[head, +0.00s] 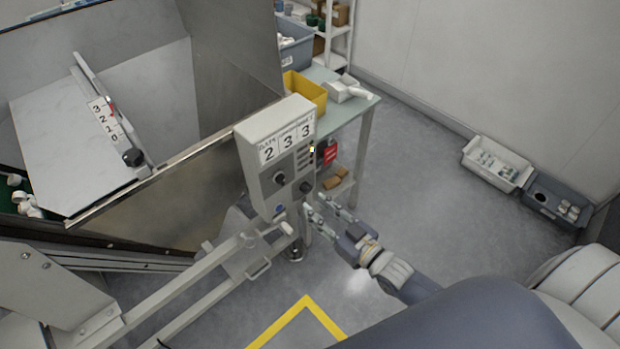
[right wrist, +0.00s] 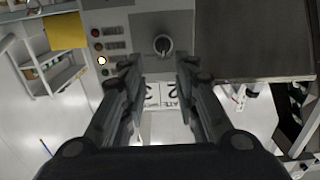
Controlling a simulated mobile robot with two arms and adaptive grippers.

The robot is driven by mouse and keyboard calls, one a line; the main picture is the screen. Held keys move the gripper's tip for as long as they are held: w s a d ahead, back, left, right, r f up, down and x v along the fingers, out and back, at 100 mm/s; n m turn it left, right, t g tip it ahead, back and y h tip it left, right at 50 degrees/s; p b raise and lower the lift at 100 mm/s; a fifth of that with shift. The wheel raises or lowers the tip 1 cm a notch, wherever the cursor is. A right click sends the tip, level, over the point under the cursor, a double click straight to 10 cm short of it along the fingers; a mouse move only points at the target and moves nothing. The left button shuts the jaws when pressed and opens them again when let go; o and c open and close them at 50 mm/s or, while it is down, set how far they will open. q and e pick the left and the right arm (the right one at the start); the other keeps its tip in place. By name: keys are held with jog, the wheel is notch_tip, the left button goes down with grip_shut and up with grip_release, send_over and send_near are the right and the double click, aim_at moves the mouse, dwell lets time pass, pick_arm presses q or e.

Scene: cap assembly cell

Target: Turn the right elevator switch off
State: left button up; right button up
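The grey control box (head: 258,190) stands at the middle of the head view, with number cards reading 2, 3, 3 on its top. One rotary switch (right wrist: 162,44) shows in the right wrist view, beyond my fingertips; I cannot tell which. My right gripper (head: 316,201) is just below and right of the box in the head view. In the right wrist view its fingers (right wrist: 157,68) are apart with nothing between them. My left gripper is not in view.
A lit indicator (head: 312,149) shows on the box; it also shows in the right wrist view (right wrist: 102,60). A large metal hopper (head: 150,210) is at the left. A table with a yellow bin (head: 308,92) stands behind the box. Floor at the right is clear, with bins (head: 497,163) by the wall.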

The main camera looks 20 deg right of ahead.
send_near(284, 180)
jog(key=w, duration=0.2)
jog(key=x, duration=0.2)
jog(key=p+x, duration=0.1)
jog(key=x, duration=0.2)
jog(key=shift+w+a, duration=0.15)
jog(key=shift+a, duration=0.3)
jog(key=shift+w+a, duration=0.15)
jog(key=shift+w, duration=0.35)
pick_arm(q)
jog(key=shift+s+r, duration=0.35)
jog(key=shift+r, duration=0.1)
pick_arm(e)
jog(key=c, duration=0.7)
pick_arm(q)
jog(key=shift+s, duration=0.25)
pick_arm(e)
jog(key=shift+o, duration=0.2)
